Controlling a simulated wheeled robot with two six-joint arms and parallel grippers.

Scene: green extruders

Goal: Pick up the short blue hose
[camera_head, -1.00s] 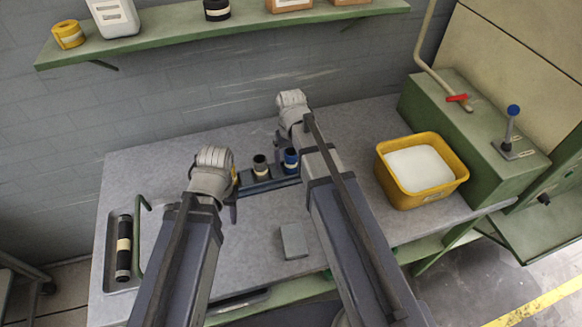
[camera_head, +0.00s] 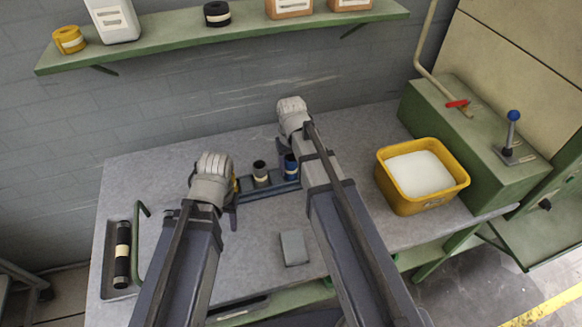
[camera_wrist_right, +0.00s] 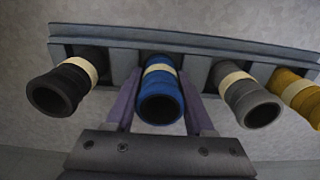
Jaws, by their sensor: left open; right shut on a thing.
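The short blue hose (camera_head: 291,168) with a cream band stands in a blue-grey rack (camera_head: 262,191) on the bench. In the right wrist view the blue hose (camera_wrist_right: 161,100) sits between the two purple-grey fingers of my right gripper (camera_wrist_right: 160,112), which is shut on it. The hose still sits at the rack (camera_wrist_right: 225,43). My left gripper (camera_head: 234,197) is open, beside the left end of the rack, near a yellow hose mostly hidden by it. That yellow hose (camera_wrist_right: 300,93) shows at the right of the wrist view.
A grey hose (camera_head: 261,175) and a black hose (camera_wrist_right: 66,87) flank the blue one in the rack. A yellow bin (camera_head: 408,203) with white contents stands at the right. A long black hose (camera_head: 122,262) lies in a tray at the left. A grey block (camera_head: 294,247) lies in front.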

